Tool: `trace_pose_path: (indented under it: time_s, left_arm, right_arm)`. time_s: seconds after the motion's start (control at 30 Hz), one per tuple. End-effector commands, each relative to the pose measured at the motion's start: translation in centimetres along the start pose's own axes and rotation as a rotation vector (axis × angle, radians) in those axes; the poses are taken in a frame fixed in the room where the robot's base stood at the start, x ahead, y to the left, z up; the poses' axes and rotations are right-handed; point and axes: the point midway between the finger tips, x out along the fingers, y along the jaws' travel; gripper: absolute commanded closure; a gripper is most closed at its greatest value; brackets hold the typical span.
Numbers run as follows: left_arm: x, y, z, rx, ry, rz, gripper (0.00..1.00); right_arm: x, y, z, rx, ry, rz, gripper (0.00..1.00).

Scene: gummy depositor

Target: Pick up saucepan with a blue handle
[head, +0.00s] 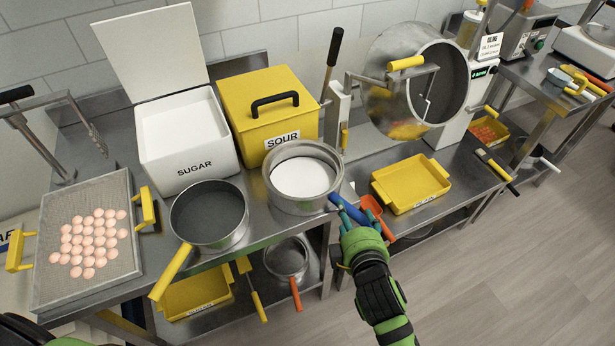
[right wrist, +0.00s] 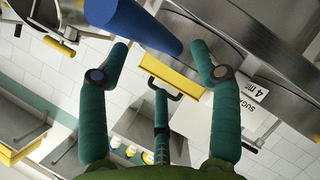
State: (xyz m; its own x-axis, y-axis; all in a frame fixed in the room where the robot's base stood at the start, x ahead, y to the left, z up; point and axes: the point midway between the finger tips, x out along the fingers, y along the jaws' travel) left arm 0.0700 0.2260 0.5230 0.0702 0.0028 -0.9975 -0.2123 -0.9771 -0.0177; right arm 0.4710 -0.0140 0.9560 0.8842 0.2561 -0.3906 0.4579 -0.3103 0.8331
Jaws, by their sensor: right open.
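The saucepan (head: 276,192) is a steel pan with white contents, upright on the steel table. Its blue handle (head: 347,208) points right and toward me, past the table's front edge. My right gripper (head: 361,225), with teal fingers and a green body, is at the handle's outer end. In the right wrist view its fingers (right wrist: 161,60) are spread open, and the blue handle (right wrist: 133,24) reaches in from the top toward the gap between the fingertips. I cannot tell whether they touch it. My left gripper is not in view.
A pan with a yellow handle (head: 209,215) stands left of the saucepan. Behind are a white sugar bin (head: 186,139) and a yellow sour box (head: 268,102). A yellow tray (head: 412,184) and red scoop (head: 377,217) lie to the right. Open floor (head: 500,280) is at right front.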

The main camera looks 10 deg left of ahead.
Motion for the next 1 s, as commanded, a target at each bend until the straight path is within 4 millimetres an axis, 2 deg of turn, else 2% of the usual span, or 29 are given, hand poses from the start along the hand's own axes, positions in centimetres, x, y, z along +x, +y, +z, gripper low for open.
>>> trace_pose_path:
  time_s: [0.07,0.17,0.33,0.5,0.67,0.77,0.83,1.0]
  left_arm:
    - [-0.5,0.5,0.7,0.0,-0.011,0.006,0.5]
    - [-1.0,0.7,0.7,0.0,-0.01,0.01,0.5]
    - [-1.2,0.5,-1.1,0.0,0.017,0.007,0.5]
    - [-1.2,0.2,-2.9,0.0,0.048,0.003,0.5]
    - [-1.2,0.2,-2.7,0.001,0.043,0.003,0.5]
    - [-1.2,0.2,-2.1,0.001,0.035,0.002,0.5]
    - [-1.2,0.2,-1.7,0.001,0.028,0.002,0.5]
    - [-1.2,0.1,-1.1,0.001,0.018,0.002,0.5]
  right_arm:
    - [0.8,0.2,-0.1,0.0,-0.001,0.0,0.36]
    - [2.2,0.1,-0.1,0.001,-0.001,-0.001,0.36]
    - [4.2,0.0,0.0,0.002,0.0,0.0,0.36]
    - [4.8,-0.1,0.1,0.002,0.001,-0.001,0.36]
    - [4.8,-0.1,0.1,0.002,0.001,-0.001,0.36]
    - [4.8,-0.1,0.1,0.002,0.001,-0.001,0.72]
    - [4.7,-0.1,0.1,0.002,0.001,-0.001,1.0]
    - [4.7,0.2,-0.1,0.005,0.006,0.005,1.0]
